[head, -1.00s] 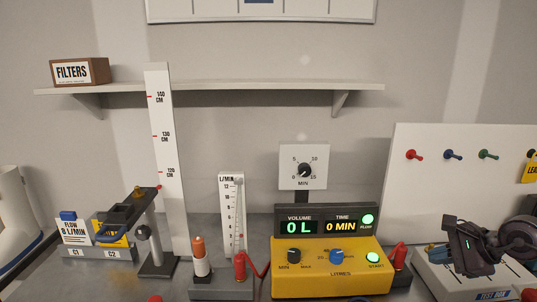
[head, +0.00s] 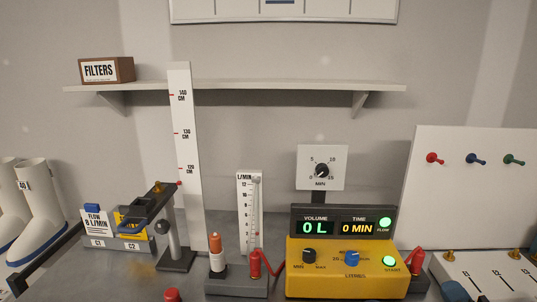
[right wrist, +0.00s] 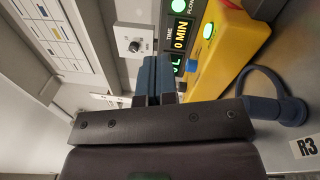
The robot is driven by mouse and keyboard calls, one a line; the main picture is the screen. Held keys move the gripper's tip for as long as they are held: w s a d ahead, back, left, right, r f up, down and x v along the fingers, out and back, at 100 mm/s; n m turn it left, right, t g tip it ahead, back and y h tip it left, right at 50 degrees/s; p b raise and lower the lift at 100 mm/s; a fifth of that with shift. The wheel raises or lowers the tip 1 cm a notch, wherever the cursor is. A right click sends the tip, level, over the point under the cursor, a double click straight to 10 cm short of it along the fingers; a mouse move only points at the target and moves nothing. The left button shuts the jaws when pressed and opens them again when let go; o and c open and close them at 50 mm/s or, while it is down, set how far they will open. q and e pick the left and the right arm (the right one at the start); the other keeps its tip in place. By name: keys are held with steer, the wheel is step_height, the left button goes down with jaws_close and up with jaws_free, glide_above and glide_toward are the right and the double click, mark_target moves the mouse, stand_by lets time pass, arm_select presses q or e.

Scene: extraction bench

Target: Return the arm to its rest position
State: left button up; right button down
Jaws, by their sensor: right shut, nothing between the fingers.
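Only what look like the blue fingertips of my right gripper (head: 455,291) show in the head view, at the bottom edge by the white labelled box. The rest of that arm is below the frame. In the right wrist view, the right gripper (right wrist: 153,75) has its two blue fingers together, with nothing held. Behind the fingers is the yellow control unit (head: 340,280), which also shows in the right wrist view (right wrist: 232,52). It reads 0 L and 0 MIN, with green lamps lit. My left gripper is not in view.
The white box (head: 500,280) with brass knobs stands at right, below the pegboard (head: 480,200). A blue curved handle (right wrist: 290,110) is near my gripper.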

steer(key=s+a+f+m+g, duration=0.5)
steer(key=s+f+m+g, duration=0.3)
steer(key=s+m, duration=0.2)
steer(key=s+a+f+m+g, duration=0.5)
steer(key=s+f+m+g, duration=0.3)
steer(key=s+m, duration=0.2)
steer(key=w+f+t+y, duration=0.1)
steer(key=w+f+t, duration=0.6)
steer(key=f, duration=0.3)
steer(key=shift+w+d+f+n+t, duration=0.15)
steer(key=shift+d+f+n+t, duration=0.2)
steer(key=shift+t, duration=0.35)
